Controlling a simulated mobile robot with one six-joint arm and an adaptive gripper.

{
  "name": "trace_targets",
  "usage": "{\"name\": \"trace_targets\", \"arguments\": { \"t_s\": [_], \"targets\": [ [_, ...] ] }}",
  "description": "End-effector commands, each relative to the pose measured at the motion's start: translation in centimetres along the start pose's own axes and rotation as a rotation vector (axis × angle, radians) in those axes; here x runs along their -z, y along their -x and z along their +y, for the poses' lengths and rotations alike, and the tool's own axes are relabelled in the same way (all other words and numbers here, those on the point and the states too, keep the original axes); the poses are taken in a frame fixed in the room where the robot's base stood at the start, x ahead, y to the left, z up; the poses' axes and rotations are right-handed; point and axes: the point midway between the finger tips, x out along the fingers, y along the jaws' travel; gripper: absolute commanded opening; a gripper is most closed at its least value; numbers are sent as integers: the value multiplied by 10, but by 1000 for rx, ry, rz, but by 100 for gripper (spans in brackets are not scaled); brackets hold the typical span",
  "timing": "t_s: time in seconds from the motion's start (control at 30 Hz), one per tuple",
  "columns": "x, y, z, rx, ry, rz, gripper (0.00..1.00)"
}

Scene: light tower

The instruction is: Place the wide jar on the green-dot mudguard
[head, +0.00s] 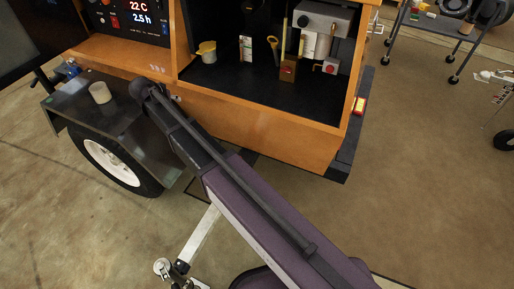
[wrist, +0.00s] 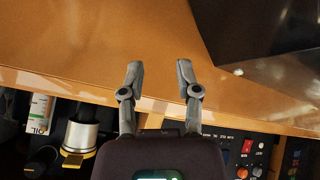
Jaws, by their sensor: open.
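A pale, short, wide cylinder that looks like the jar (head: 100,92) stands on the dark mudguard (head: 88,116) over the white-rimmed wheel, at the left of the head view. No green dot can be made out on this mudguard. My gripper (wrist: 159,78) is open with nothing between its fingers, above the orange panel in the wrist view. In the head view the dark end of my arm is just right of the jar, apart from it. The mudguard looks to be the dark surface (wrist: 268,35) at the upper right of the wrist view.
The open orange cabinet (head: 255,120) holds a yellow-topped cup (head: 207,51) and several tools. A yellow-rimmed cylinder (wrist: 80,138) and an oil container (wrist: 39,113) show in the wrist view. A control panel (head: 128,18) is at the upper left. A grey cart (head: 440,24) stands far right; floor between is clear.

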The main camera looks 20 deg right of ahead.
Motion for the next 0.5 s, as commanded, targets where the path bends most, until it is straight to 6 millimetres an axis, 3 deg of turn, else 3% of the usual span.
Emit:
{"name": "trace_targets", "arguments": {
  "t_s": [0.03,0.1,0.3,0.5],
  "targets": [
    [-16,-4,34,-6,7,-45,43],
    [-32,-11,67,-5,25,-108,43],
    [-84,-18,154,31,77,-283,43],
    [-141,-11,228,114,125,-438,43]
  ]
}}
